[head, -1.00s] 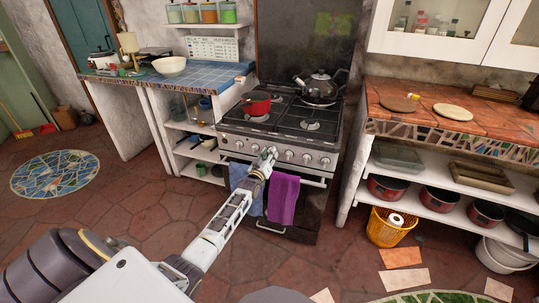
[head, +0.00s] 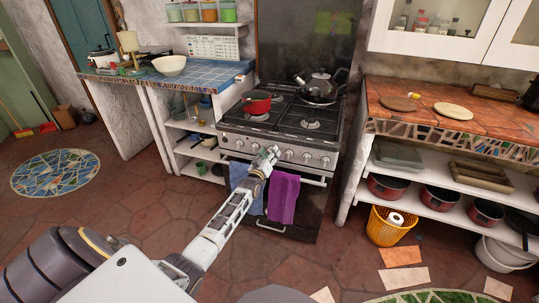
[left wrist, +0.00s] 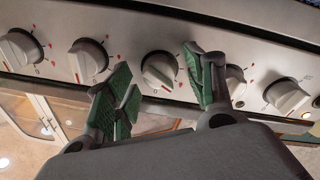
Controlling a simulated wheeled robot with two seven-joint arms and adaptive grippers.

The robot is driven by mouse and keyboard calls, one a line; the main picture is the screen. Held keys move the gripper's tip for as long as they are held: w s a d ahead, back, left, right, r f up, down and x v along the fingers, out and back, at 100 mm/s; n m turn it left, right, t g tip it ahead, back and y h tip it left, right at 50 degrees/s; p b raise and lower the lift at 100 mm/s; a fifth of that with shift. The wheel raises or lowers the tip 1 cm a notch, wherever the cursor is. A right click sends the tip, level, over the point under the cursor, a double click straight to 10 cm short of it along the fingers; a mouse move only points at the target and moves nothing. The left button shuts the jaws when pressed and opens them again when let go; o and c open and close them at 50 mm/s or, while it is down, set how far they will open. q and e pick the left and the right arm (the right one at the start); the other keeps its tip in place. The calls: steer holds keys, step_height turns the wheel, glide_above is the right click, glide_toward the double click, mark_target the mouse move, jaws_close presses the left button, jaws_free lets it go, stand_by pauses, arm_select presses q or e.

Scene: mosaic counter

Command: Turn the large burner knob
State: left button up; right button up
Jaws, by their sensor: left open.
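The stove's front panel (head: 235,143) carries a row of white knobs. In the left wrist view, one knob (left wrist: 158,68) appears between the green-padded fingers of my left gripper (left wrist: 162,88). The fingers are spread, with a visible gap on the knob's left; contact on the right is unclear. Other knobs sit to the left (left wrist: 88,60) and right (left wrist: 286,95); one just right is partly hidden by a finger. No knob stands out clearly as the large burner's. In the head view my left gripper (head: 269,155) is at the panel and hides part of the row.
A red pan (head: 257,102) and a dark kettle (head: 319,87) stand on the stove top. A blue towel (head: 240,178) and a purple towel (head: 283,198) hang on the oven door below the gripper. Counters flank the stove, with open floor in front.

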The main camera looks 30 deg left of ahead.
arm_select(q)
steer(key=shift+s, duration=0.1)
steer(key=shift+s+f, duration=0.1)
steer(key=v, duration=1.1)
steer(key=shift+s, duration=0.3)
stand_by(0.4)
steer(key=shift+d, duration=0.1)
steer(key=shift+c, duration=0.3)
jaws_close()
stand_by(1.1)
